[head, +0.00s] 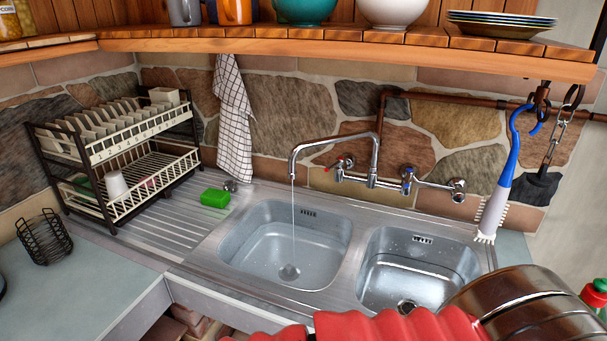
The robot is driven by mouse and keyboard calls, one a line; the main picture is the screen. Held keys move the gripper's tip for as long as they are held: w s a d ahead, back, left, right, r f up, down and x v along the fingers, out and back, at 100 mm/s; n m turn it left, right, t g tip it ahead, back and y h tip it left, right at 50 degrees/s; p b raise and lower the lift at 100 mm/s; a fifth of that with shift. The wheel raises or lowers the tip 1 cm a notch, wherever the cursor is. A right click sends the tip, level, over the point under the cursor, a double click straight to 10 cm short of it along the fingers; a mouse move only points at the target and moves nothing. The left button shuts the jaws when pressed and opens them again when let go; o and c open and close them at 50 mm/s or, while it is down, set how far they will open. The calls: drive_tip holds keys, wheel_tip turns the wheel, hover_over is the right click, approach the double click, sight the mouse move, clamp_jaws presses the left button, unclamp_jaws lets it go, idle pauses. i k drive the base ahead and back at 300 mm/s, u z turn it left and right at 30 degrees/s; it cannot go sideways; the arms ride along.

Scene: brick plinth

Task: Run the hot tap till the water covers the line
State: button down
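A chrome mixer tap (374,150) is fixed on the stone wall behind the sink. Its spout points over the left basin (243,265). A thin stream of water (294,225) falls from the spout to near the drain (289,272). The red-marked handle (343,162) is left of the spout's base and the blue-marked handle (407,176) is right of it. My gripper cannot be identified in this view.
Red ribbed and dark banded metal shapes fill the lower right foreground. A blue-handled brush (501,190) hangs right of the right basin (420,265). A green sponge (215,198) lies on the drainer, beside a dish rack (115,155). A wooden shelf (330,52) overhangs the taps.

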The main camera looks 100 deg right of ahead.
sight(340, 162)
drive_tip(key=u, duration=0.4)
drive_tip(key=k, duration=0.25)
drive_tip(key=z, duration=1.15)
